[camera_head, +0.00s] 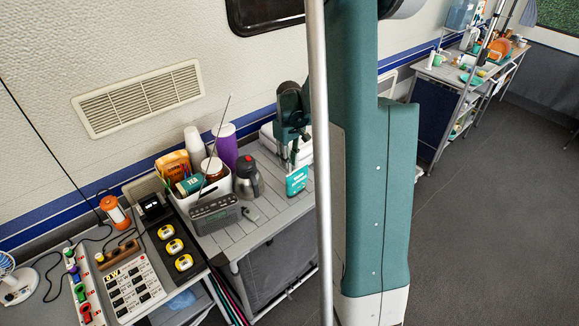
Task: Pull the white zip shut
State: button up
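I cannot make out a white zip in the head view. A grey fabric panel (272,268) hangs under the slatted grey table, and no zip shows clearly on it. My gripper (297,150) is dark and small in this view, pointing down over the table's right end. It is just above a teal packet with white print (297,181), in front of a white boxy thing (268,140). Whether its fingers touch anything is not clear. My pole and my green and white column hide what lies right of it.
On the slatted table (262,222) stand a steel flask (247,178), a grey radio (215,214), a purple cup (227,146) and a white caddy. A nearer table at left holds switch panels (128,287), yellow-black items and a small fan. Open floor (490,215) lies right.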

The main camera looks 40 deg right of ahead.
aim_at(288, 175)
notch_tip(288, 175, up, 9)
dwell(0.5)
jog(key=shift+f, duration=0.1)
jog(key=shift+a, duration=0.1)
dwell(0.4)
jog(key=s+a+r+t+b, duration=0.2)
jog(key=s+a+r, duration=0.2)
jog(key=a, duration=0.6)
jog(key=s+a+r+t+b, duration=0.1)
jog(key=s+a+r+b, duration=0.2)
jog(key=a, duration=0.6)
jog(key=s+a+f+t+b, duration=0.2)
jog(key=s+a, duration=0.5)
jog(key=a, duration=0.1)
jog(key=s+a+f+t+b, duration=0.1)
jog(key=s+a+t+b, duration=0.1)
jog(key=s+a, duration=0.4)
jog(key=shift+s+a+f+b, duration=0.4)
jog(key=shift+a+b, duration=0.1)
jog(key=shift+a, duration=0.4)
